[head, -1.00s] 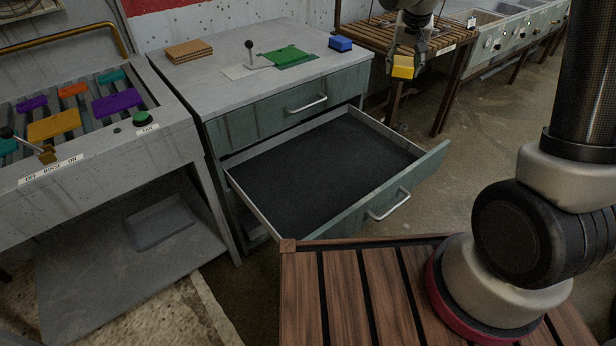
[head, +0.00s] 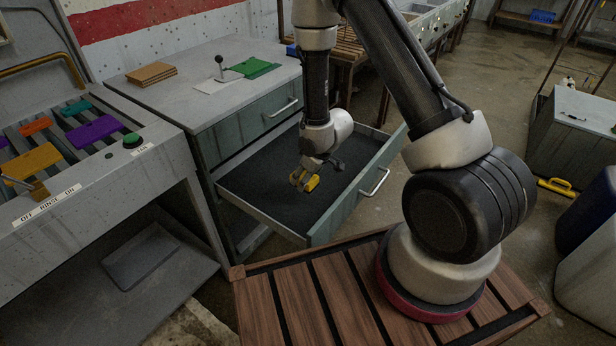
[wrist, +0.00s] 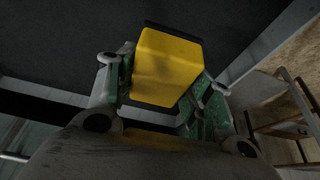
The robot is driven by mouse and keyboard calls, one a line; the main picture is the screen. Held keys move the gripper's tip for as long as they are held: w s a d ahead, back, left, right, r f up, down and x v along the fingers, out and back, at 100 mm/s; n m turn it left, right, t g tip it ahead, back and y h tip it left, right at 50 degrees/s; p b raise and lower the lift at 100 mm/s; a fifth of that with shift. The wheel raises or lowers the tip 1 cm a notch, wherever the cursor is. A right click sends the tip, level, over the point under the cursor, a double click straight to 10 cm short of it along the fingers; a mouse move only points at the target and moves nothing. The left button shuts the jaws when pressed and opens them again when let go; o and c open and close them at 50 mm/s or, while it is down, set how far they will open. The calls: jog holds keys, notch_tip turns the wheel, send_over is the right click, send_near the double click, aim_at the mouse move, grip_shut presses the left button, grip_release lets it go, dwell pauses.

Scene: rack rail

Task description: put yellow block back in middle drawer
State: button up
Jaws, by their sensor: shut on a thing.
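The yellow block (head: 311,183) is in my gripper (head: 304,181), over the open drawer (head: 268,218) of the green-grey cabinet. The drawer is pulled well out and has a dark, bare floor. In the wrist view the yellow block (wrist: 166,68) sits between the two fingers of my gripper (wrist: 165,85), with the dark drawer floor behind it. My gripper is shut on the block. I cannot tell whether the block touches the drawer floor. A closed drawer (head: 250,117) with a metal handle is above the open one.
The cabinet top (head: 190,105) carries brown boards (head: 151,74), a green piece (head: 252,67) and a small lever (head: 219,65). A conveyor bench (head: 150,170) with coloured pieces stands at the left. The drawer front (head: 352,200) and side walls rise around my gripper.

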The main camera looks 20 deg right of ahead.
notch_tip(320, 180, down, 8)
jog(key=shift+f, duration=0.2)
dwell(0.3)
jog(key=o, duration=1)
jog(key=shift+f, duration=0.1)
